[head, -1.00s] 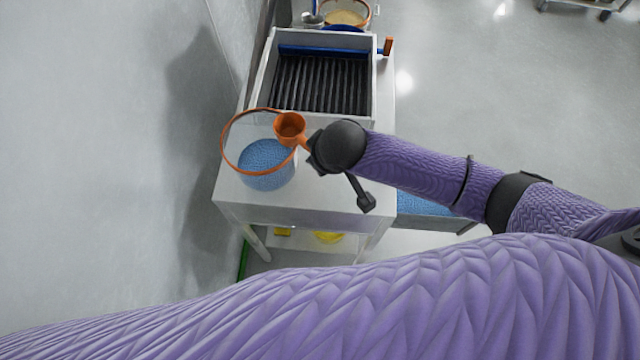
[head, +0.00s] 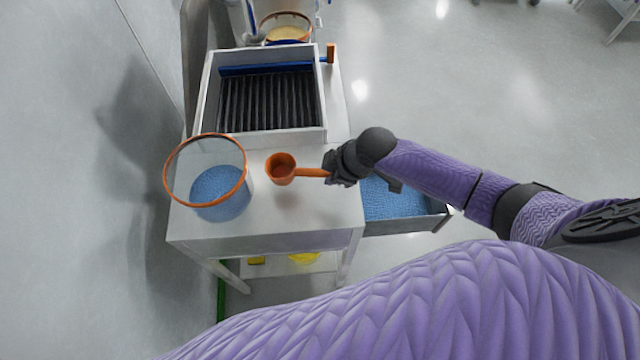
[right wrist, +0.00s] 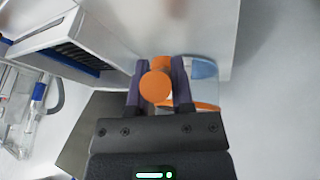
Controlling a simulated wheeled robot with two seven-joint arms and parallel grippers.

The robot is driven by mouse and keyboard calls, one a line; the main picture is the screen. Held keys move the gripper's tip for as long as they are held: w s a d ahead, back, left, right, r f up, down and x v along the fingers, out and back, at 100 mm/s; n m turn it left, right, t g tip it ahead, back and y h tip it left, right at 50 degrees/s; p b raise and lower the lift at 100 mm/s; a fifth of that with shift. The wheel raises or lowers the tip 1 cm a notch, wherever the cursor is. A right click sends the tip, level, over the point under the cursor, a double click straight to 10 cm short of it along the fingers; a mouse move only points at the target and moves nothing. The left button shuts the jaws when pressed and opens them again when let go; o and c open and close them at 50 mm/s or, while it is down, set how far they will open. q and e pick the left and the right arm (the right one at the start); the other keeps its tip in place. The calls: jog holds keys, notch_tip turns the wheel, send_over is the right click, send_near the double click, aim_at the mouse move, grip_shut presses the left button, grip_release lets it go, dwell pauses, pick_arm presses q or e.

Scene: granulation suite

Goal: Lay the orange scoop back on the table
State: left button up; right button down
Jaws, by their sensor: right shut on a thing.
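The orange scoop (head: 281,169) is over the white table (head: 275,222), to the right of the clear tub. Its cup opens upward, looks empty, and its handle points right. My right gripper (head: 333,168) is shut on the handle's end. In the right wrist view the scoop (right wrist: 156,86) shows as a round orange end between the two fingers (right wrist: 158,90). I cannot tell whether the scoop touches the tabletop. The clear tub (head: 177,165) has an orange rim and holds blue granules. My left gripper is out of view.
A white box with dark slats (head: 325,110) stands behind the scoop. A drawer of blue granules (head: 405,200) juts out at the table's right side. The tabletop in front of the scoop is bare. A bowl of pale powder (head: 287,32) is at the back.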

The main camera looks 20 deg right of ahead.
notch_tip(320, 180, down, 6)
jog(key=shift+r+b, duration=0.15)
jog(key=shift+b, duration=0.75)
jog(key=shift+r, duration=0.1)
jog(key=c, duration=0.5)
grip_release()
